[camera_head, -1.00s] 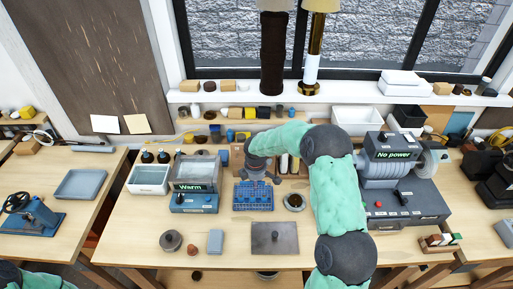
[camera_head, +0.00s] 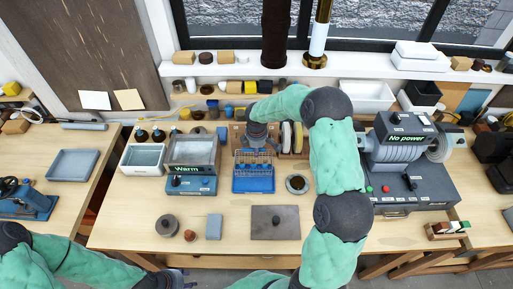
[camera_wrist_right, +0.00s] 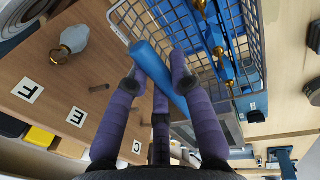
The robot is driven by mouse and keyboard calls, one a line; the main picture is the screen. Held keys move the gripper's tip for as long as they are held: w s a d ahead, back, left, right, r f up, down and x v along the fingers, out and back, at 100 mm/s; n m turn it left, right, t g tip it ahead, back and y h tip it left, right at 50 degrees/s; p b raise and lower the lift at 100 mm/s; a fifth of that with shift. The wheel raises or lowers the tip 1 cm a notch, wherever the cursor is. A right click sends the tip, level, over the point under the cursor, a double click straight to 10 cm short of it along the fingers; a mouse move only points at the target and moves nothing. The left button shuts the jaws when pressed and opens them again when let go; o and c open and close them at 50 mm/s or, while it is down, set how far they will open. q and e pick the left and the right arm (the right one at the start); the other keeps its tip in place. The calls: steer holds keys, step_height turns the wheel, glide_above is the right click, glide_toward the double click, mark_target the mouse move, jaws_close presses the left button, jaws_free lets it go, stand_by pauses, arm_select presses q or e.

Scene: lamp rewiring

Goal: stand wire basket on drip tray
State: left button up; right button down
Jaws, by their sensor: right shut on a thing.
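The wire basket (camera_head: 254,181) is blue in the head view and stands mid-bench below my right gripper (camera_head: 258,150). In the right wrist view the basket (camera_wrist_right: 262,50) shows grey mesh, and blue parts with brass tips inside. My right gripper (camera_wrist_right: 158,75) is shut on its thick blue handle bar. I cannot tell whether the basket touches the bench. A shallow grey-blue tray (camera_head: 72,165), which looks like the drip tray, lies empty on the left side table. My left gripper (camera_head: 178,279) is low at the front edge; its fingers are too unclear to judge.
A bath unit marked Warm (camera_head: 190,170) stands left of the basket. A round dish (camera_head: 297,184) is close on its right. A flat grey plate (camera_head: 275,222) lies in front, and the No power machine (camera_head: 408,165) stands at right. A gap separates bench and side table.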

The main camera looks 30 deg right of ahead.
mark_target(257, 160)
steer(key=shift+f, duration=0.15)
steer(key=shift+f+b, duration=0.1)
steer(key=shift+b, duration=0.75)
steer(key=shift+f+b, duration=3)
steer(key=shift+f, duration=1.65)
steer(key=shift+f, duration=0.2)
steer(key=c, duration=1)
jaws_free()
